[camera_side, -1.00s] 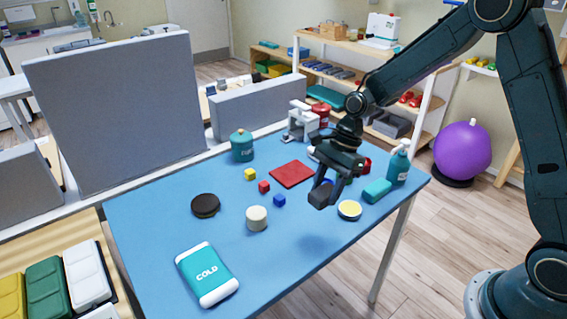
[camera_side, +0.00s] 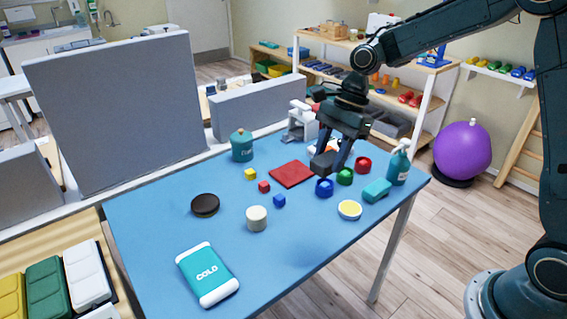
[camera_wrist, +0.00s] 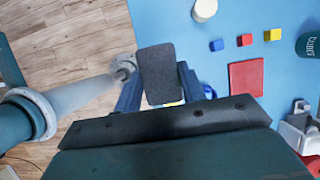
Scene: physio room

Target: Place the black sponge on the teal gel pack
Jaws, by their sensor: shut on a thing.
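My gripper (camera_side: 331,158) is shut on the black sponge (camera_side: 322,163) and holds it in the air above the right part of the blue table. In the wrist view the sponge (camera_wrist: 157,74) is a dark grey block between my fingers (camera_wrist: 160,92). The teal gel pack (camera_side: 207,274), marked COLD with white ends, lies flat at the table's near left corner, well apart from the sponge. Its top is bare. The gel pack is not in the wrist view.
A cream cylinder (camera_side: 257,218), a dark round disc (camera_side: 205,205) and small cubes (camera_side: 279,201) stand mid-table. A red square (camera_side: 292,174), teal canister (camera_side: 242,146), teal block (camera_side: 376,190), yellow-topped round tin (camera_side: 350,210) and pump bottle (camera_side: 398,165) lie further back or right. Table around the gel pack is clear.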

